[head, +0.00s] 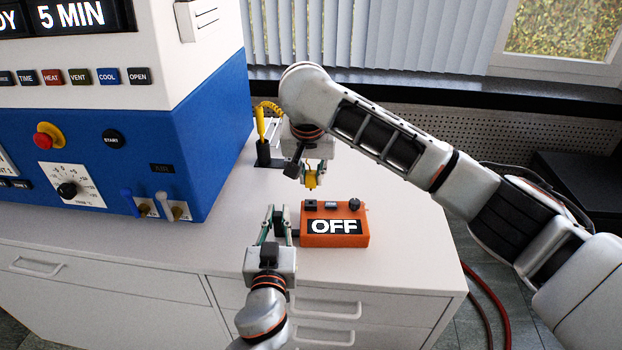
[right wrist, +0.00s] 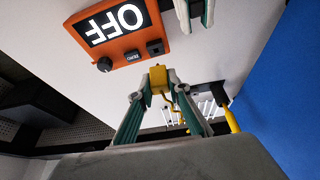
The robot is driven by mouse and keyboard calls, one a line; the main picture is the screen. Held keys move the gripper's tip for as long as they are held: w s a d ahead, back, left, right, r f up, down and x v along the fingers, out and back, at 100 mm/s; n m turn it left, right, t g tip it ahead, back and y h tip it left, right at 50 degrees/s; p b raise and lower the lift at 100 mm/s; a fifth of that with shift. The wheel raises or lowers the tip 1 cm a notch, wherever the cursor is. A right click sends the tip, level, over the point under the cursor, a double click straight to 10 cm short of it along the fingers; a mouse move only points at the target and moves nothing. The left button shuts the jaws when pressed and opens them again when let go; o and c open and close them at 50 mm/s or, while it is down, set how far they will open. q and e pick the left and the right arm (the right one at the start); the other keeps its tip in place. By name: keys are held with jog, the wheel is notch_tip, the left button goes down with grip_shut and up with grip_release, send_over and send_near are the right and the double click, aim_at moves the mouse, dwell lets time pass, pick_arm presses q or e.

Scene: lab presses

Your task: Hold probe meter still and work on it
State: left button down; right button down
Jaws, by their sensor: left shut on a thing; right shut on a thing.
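The probe meter (head: 319,241) is an orange box on the white counter, its display reading OFF, with a knob and small parts on its top. It also shows upside down in the right wrist view (right wrist: 126,50). My left gripper (head: 278,213) is at the meter's left side, shut on a dark part there; the exact contact is hard to see. My right gripper (head: 311,172) is shut on a yellow plug (head: 311,182), held above the counter just behind the meter, apart from it. The plug (right wrist: 159,79) sits between the fingertips in the right wrist view.
A yellow probe (head: 261,124) stands in a black holder (head: 263,153) behind, with a coiled yellow cable at its top. A large blue and white press (head: 213,130) fills the left. The counter right of the meter (head: 405,225) is clear.

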aim_at(311, 172)
pick_arm(q)
jog(key=shift+r, duration=0.1)
pick_arm(e)
jog(key=shift+r, duration=1.55)
pick_arm(q)
jog(key=c, duration=1.9)
grip_release()
